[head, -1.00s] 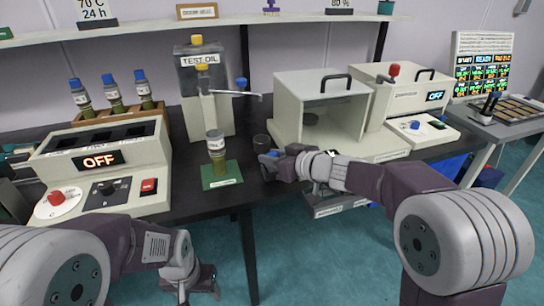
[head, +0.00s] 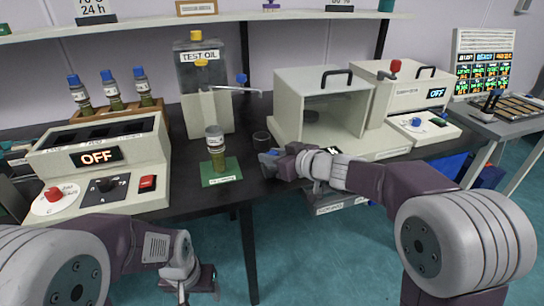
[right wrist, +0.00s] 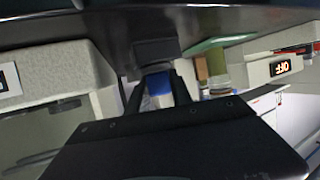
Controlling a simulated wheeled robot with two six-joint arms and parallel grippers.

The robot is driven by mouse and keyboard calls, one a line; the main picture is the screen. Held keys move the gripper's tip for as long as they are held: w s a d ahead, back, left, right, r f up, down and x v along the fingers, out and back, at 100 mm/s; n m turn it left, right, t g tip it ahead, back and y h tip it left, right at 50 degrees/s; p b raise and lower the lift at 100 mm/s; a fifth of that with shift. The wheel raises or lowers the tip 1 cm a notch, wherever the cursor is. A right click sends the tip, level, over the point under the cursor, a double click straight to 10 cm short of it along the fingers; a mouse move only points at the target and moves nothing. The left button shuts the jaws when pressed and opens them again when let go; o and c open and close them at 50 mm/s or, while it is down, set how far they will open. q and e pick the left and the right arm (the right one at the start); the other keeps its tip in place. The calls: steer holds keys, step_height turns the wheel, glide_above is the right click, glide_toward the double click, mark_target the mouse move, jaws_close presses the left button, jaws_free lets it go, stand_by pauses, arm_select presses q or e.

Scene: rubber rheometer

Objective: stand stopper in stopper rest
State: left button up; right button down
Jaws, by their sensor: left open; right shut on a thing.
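The blue stopper (head: 272,153) is held in my right gripper (head: 267,161), low over the black bench near its front edge. In the right wrist view the blue stopper (right wrist: 158,84) sits between the two dark fingers (right wrist: 158,92). A short dark cylinder, apparently the stopper rest (head: 262,138), stands on the bench just behind the gripper. In the right wrist view a dark block, likely the rest (right wrist: 155,50), is directly beyond the stopper; I cannot tell whether they touch. My left gripper (head: 188,282) is open and empty, below the bench front.
An uncapped vial (head: 216,150) stands upright on a green mat (head: 222,179) left of the rest. The oil tank (head: 203,100) and its spout are behind. An open white chamber (head: 322,110) is to the right. A heater box (head: 100,160) showing OFF is to the left.

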steer(key=c, duration=1.1)
jaws_free()
steer(key=shift+o, duration=0.2)
